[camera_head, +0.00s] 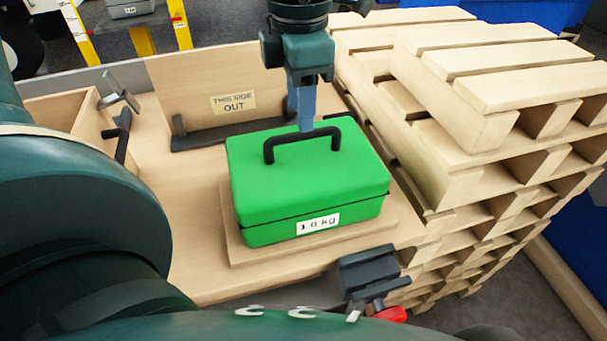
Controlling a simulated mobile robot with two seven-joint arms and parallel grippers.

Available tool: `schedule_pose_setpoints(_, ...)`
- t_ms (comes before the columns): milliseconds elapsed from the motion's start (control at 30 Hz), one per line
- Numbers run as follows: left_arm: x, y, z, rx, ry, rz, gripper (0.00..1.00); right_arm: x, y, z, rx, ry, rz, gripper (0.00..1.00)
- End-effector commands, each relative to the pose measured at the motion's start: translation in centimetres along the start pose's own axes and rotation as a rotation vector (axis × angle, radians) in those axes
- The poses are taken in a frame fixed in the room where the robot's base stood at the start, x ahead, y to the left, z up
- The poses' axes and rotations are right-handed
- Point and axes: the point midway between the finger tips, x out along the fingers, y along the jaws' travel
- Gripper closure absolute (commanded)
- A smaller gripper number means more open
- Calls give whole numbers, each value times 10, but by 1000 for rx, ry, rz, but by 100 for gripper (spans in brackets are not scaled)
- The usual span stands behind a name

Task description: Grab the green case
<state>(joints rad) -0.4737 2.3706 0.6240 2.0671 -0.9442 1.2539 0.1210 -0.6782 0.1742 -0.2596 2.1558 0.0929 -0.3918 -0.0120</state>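The green case (300,180) sits upright and closed on a thin wooden board (245,250) on the wooden bench. A black handle (283,144) arches over its lid, and a white label on its front reads 1.0 kg. My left gripper (306,125) points down from above, with its blue fingertips at the handle's top bar. The fingers overlap in this view, so I cannot tell their gap or whether they touch the handle. The case rests on the board. My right gripper is not in view.
A wooden panel (195,90) labelled THIS SIDE OUT stands behind the case. Stacked pallets (450,150) rise close on the right. A wooden box (75,115) with black hardware is on the left. A dark clamp (365,273) with a red knob sits at the front edge.

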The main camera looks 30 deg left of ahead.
Motion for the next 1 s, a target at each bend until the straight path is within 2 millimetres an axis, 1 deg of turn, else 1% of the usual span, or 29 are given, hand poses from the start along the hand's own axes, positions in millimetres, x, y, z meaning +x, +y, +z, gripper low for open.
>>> schedule_pose_setpoints(167, 19, 2, 2, -1, 5, -5, 61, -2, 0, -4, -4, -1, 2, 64)
schedule_pose_setpoints(300, 41, 4, 4, -1, 4, -3, 61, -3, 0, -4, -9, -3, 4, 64)
schedule_pose_setpoints(400, 50, 4, 4, -1, 3, -2, 61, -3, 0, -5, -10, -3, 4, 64)
schedule_pose_setpoints(500, 53, 4, 4, -2, 0, -1, 61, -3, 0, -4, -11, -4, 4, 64)
schedule_pose_setpoints(667, 53, 5, 4, -2, 0, 0, 61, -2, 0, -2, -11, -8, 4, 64)
schedule_pose_setpoints(1000, 52, 5, 5, -1, 0, 0, 88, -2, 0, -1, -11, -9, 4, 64)
